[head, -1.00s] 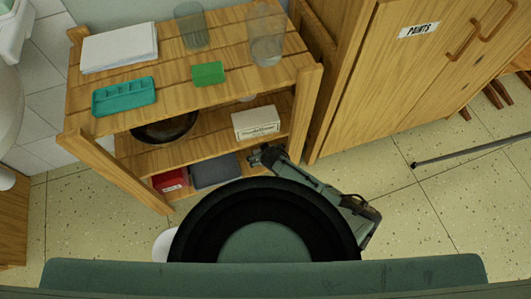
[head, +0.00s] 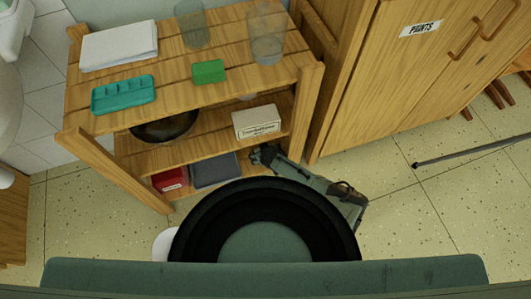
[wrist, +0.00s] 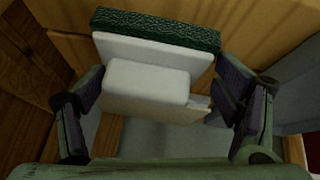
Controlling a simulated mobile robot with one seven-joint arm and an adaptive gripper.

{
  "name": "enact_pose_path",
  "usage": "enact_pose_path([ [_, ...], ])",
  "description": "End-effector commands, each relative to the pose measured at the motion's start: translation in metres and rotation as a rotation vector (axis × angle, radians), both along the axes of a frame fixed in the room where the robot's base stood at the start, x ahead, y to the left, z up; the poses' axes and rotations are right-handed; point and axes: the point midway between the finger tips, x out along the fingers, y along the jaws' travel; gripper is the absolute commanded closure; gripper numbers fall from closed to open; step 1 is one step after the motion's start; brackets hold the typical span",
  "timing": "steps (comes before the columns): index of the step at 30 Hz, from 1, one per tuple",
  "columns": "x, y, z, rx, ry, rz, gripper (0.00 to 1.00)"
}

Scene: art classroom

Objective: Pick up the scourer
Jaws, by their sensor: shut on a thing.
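The scourer (wrist: 155,27) shows in the wrist view, with a dark green textured pad along its far edge and a white, blocky body nearer the camera. My gripper (wrist: 158,88) has one finger on either side of the white body and is shut on it. The right finger is close against its edge; the exact contact on the left is hard to see. In the head view my gripper (head: 262,155) is at the lower right of the wooden rack, beside the lower shelves. The scourer cannot be made out there.
The wooden rack (head: 180,152) carries a green block (head: 209,72), a teal tray (head: 124,94), paper (head: 119,46) and two clear containers on top. Lower are a dark bowl (head: 165,128), white box (head: 256,122), red box (head: 170,180) and grey bin (head: 214,170). A cabinet (head: 400,80) stands right.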

Motion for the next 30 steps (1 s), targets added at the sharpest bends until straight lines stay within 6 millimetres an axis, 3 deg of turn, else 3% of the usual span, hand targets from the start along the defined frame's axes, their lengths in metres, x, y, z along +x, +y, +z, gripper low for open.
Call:
enact_pose_path([
  [9, 0.0, 0.0, 0.0, -0.001, 0.0, -0.001, 0.46],
  [19, 0.0, -0.001, 0.004, -0.001, 0.0, -0.001, 0.46],
  [28, 0.0, 0.0, 0.04, 0.002, -0.001, -0.002, 0.46],
  [30, -0.01, 0.007, 0.039, 0.005, 0.003, -0.004, 0.47],
])
